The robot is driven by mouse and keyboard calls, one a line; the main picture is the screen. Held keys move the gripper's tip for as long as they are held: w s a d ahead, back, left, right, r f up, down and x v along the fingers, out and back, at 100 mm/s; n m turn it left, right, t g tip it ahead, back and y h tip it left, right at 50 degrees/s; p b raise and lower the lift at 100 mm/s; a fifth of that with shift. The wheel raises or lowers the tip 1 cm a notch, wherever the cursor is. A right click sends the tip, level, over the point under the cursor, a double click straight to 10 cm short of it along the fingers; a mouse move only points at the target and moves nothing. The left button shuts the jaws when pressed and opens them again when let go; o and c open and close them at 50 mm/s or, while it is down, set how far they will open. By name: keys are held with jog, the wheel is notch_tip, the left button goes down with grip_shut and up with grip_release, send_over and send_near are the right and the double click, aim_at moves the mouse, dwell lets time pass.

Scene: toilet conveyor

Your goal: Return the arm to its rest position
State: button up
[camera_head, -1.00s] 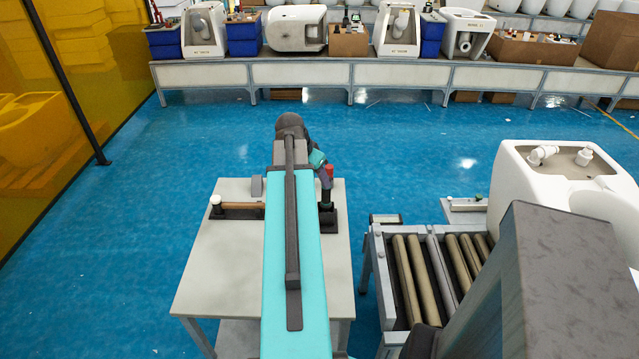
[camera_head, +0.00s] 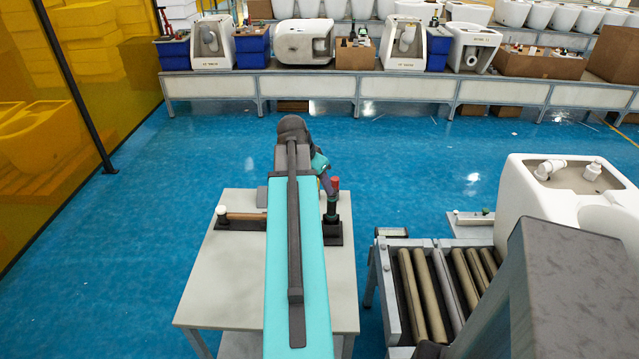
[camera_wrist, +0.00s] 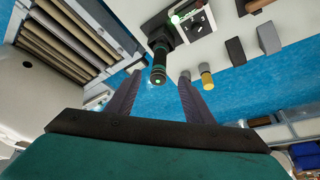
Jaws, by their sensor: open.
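My arm (camera_head: 295,240), teal and dark grey, stretches forward over the small grey table in the head view. Its dark elbow end is at the top, with the wrist partly showing to the right behind it. My gripper (camera_wrist: 161,76) shows in the wrist view with its two dark fingers apart and nothing between them. A black tool with a green-ringed end (camera_wrist: 158,62) shows beyond the fingertips, apart from them as far as I can tell. In the head view the gripper itself is mostly hidden by the arm.
The table (camera_head: 225,285) carries a red-topped upright tool (camera_head: 333,200) and a white-knobbed wooden-handled tool (camera_head: 240,215). A roller conveyor (camera_head: 425,290) and a white toilet (camera_head: 560,205) stand at right. Blue floor (camera_head: 400,160) is open ahead, up to a long bench (camera_head: 330,85).

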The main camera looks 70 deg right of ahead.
dwell(0.5)
